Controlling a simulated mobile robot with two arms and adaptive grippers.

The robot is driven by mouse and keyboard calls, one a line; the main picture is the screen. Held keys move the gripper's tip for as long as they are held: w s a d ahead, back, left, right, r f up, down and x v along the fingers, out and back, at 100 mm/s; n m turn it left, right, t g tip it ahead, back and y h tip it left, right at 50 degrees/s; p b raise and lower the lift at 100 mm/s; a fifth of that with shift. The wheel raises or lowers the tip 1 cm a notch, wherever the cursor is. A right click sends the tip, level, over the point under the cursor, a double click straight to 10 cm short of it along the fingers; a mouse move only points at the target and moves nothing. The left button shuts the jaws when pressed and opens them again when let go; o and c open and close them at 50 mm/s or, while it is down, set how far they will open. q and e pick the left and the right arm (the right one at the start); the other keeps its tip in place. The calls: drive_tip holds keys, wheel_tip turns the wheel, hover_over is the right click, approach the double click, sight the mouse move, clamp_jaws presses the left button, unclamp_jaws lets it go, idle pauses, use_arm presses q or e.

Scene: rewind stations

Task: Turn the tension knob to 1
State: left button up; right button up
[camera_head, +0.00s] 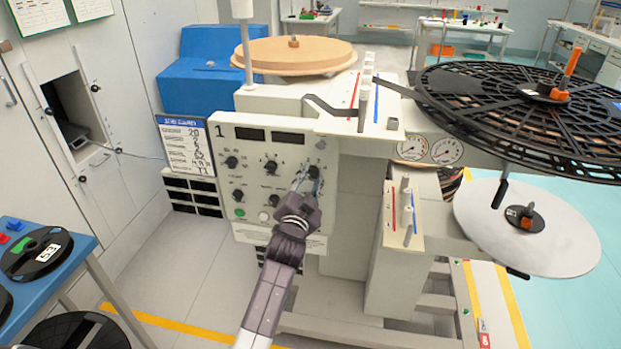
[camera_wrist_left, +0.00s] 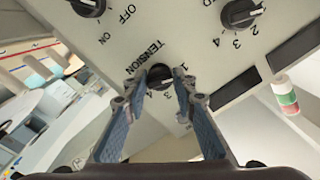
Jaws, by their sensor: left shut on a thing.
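The tension knob (camera_wrist_left: 160,76) is a small black knob on the pale control panel, with the word TENSION and printed numbers around it in the left wrist view. In the head view the same knob (camera_head: 314,171) is at the right side of the panel (camera_head: 222,130). My left gripper (camera_head: 304,184) reaches up to it from below. In the left wrist view the fingers of my left gripper (camera_wrist_left: 161,80) are on both sides of the knob, shut on it. Where the knob's pointer stands is too small to tell. My right gripper is not in view.
Other black knobs (camera_head: 271,167) sit close by on the panel. A large black reel (camera_head: 500,105) and a white disc (camera_head: 540,240) stand to the right. A blue table (camera_head: 75,254) with reels is at the lower left. Grey floor (camera_head: 190,265) is open between.

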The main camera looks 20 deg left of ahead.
use_arm(q)
drive_tip(key=shift+f, duration=0.15)
drive_tip(key=o, duration=1.1)
drive_tip(key=v, duration=1.2)
